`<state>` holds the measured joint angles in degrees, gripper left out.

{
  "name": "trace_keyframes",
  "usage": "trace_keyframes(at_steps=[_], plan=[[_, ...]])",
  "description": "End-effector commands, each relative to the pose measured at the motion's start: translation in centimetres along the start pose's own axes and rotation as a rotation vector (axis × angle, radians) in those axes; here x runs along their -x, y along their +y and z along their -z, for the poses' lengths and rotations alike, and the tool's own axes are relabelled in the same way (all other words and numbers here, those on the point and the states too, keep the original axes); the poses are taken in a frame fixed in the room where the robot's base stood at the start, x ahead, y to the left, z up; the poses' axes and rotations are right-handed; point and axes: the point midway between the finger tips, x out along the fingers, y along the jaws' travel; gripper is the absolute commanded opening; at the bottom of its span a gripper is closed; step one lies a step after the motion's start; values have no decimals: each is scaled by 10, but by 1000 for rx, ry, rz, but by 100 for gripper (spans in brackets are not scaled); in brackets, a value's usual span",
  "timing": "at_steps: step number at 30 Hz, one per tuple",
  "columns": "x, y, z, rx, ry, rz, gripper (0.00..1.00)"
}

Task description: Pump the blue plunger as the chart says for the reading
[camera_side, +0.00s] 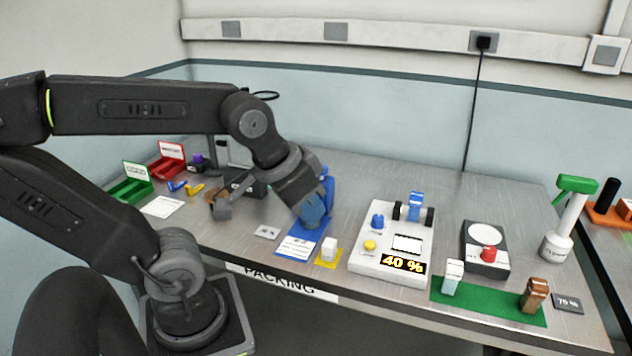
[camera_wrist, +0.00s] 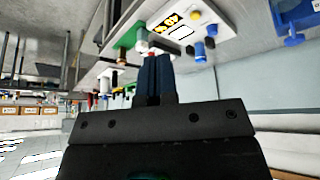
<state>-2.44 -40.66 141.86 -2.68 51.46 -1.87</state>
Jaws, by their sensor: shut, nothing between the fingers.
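The white device (camera_side: 392,240) shows a reading of 40 % on its display (camera_side: 403,264). A blue knob (camera_side: 377,221) stands on its left side and a blue upright part (camera_side: 415,204) at its back. Both the device (camera_wrist: 205,12) and the display (camera_wrist: 172,20) also show in the wrist view. A blue card with printed text (camera_side: 299,243) lies left of the device; its text is too small to read. My gripper (camera_side: 313,218) is shut and empty above the card's back end. A blue shape (camera_side: 329,182) behind it is partly hidden, so I cannot tell whether it is the plunger.
A white block on a yellow pad (camera_side: 328,260) stands between card and device. A dark unit with a red button (camera_side: 488,255), a green mat with blocks (camera_side: 490,307) and a green-topped pump (camera_side: 565,220) are right. Green (camera_side: 131,189) and red trays (camera_side: 172,167) are left.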

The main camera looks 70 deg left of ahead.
Motion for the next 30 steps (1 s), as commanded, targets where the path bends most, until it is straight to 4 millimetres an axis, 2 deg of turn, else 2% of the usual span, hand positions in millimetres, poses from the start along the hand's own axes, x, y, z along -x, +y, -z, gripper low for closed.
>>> trace_keyframes(at_steps=[5, 8, 12, 15, 19, 24, 27, 30], plan=[[-10, -19, 46, 391, -45, -52, 0], [-19, -43, 81, 688, -60, -95, 0], [-31, -91, 124, 1094, -61, -161, 0], [-39, -132, 148, 1354, -50, -209, 0], [-47, -187, 167, 1651, -26, -272, 0], [-53, -245, 177, 1928, 9, -343, 0], [-55, -268, 179, 2027, 25, -373, 0], [-56, -280, 179, 2081, 34, -391, 0]])
